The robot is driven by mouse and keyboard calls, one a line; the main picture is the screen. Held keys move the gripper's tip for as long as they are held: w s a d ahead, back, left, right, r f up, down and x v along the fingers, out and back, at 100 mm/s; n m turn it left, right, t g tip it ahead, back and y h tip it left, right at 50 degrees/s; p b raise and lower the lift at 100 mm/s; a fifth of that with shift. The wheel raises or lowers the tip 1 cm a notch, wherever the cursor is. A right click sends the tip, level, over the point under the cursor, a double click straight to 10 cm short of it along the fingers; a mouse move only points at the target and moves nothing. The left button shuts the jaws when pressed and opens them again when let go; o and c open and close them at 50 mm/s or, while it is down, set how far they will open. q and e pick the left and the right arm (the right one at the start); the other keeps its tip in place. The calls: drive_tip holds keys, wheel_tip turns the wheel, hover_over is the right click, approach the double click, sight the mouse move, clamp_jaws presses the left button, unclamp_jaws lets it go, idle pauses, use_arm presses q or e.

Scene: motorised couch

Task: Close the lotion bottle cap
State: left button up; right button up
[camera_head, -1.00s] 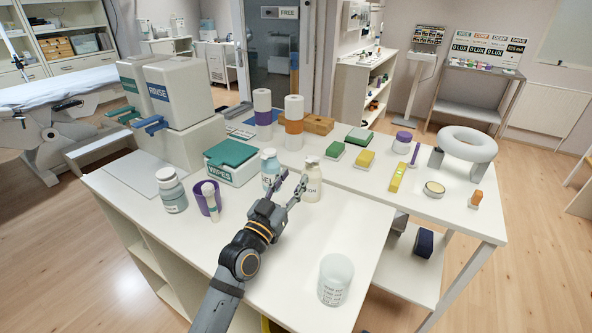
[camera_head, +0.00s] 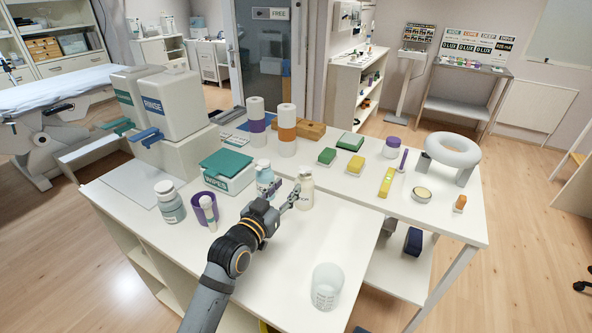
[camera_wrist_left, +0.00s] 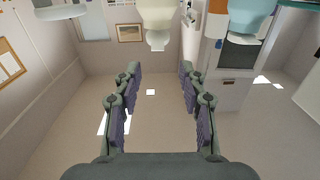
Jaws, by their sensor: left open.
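The lotion bottle (camera_head: 305,190) appears to be the cream one standing upright on the white table; its label is only partly legible. Its pale cap (camera_head: 305,172) is on top, but whether it is shut is too small to tell. My left gripper (camera_head: 287,189) is open and empty just left of and in front of this bottle. In the left wrist view, which looks upside down, the cream bottle (camera_wrist_left: 158,14) is at the top, beyond the open fingertips (camera_wrist_left: 160,72). The bottle is not between the fingers. My right gripper is out of view.
A blue bottle (camera_head: 264,180) stands close left of the lotion bottle. A grey-blue bottle (camera_head: 170,205), a purple cup (camera_head: 205,213) and a teal-lidded wipes box (camera_head: 228,172) stand farther left. The table between is clear.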

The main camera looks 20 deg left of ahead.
sight(300, 172)
use_arm(q)
drive_tip(key=w, duration=0.3)
drive_tip(key=w+d, duration=0.1)
drive_tip(key=w, duration=0.4)
drive_tip(key=shift+w+d, duration=0.25)
drive_tip(key=shift+w, duration=0.1)
drive_tip(key=c, duration=0.8)
drive_tip(key=f+t+b, duration=0.1)
drive_tip(key=b, duration=0.3)
drive_tip(key=shift+s+f+b, duration=0.1)
drive_tip(key=shift+f+b, duration=0.05)
drive_tip(key=shift+b, duration=0.25)
drive_tip(key=shift+c, duration=0.2)
drive_tip(key=shift+r, duration=0.35)
drive_tip(key=o, duration=0.8)
drive_tip(key=shift+o, duration=0.2)
